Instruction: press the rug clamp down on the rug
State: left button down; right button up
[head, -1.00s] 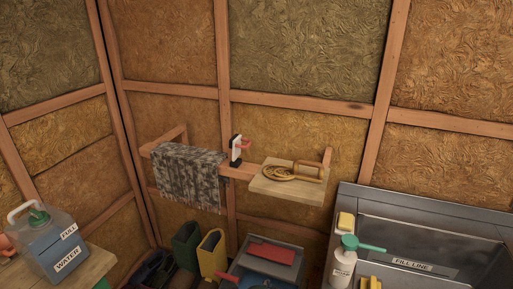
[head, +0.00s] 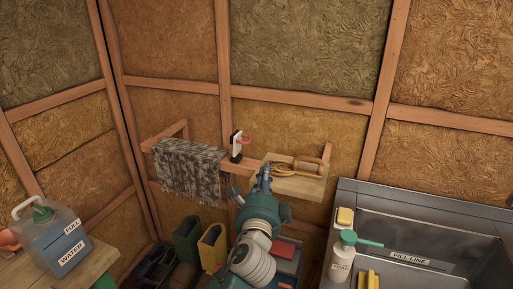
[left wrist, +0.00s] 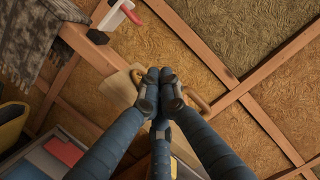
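The rug clamp (head: 237,146) is a white upright piece with a black foot and a red handle sticking out right. It stands on the wooden rail by the right edge of the grey mottled rug (head: 188,170), which hangs over the rail. In the left wrist view the clamp (left wrist: 113,17) is at the top, cut off by the frame, and the rug (left wrist: 35,35) is top left. My left gripper (head: 264,172) is below and right of the clamp, apart from it, before the wooden shelf. Its fingertips (left wrist: 160,76) are together, with nothing seen between them. My right gripper is not in view.
The wooden shelf (head: 304,188) right of the clamp holds a tan looped object (head: 283,168). A metal sink (head: 430,225) is at right, a water jug (head: 50,240) at left.

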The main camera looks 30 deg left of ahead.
pick_arm(q)
jog(key=p+x, duration=0.2)
jog(key=x, duration=0.8)
jog(key=shift+p, duration=0.3)
jog(key=a+p, duration=0.1)
jog(key=a, duration=0.2)
jog(key=shift+s+r+p, duration=0.25)
jog(key=shift+r+p, duration=0.1)
jog(key=shift+r, duration=0.05)
jog(key=shift+s+a+r, duration=0.1)
jog(key=shift+s+a, duration=0.15)
jog(key=shift+a, duration=0.15)
jog(key=shift+w, duration=0.15)
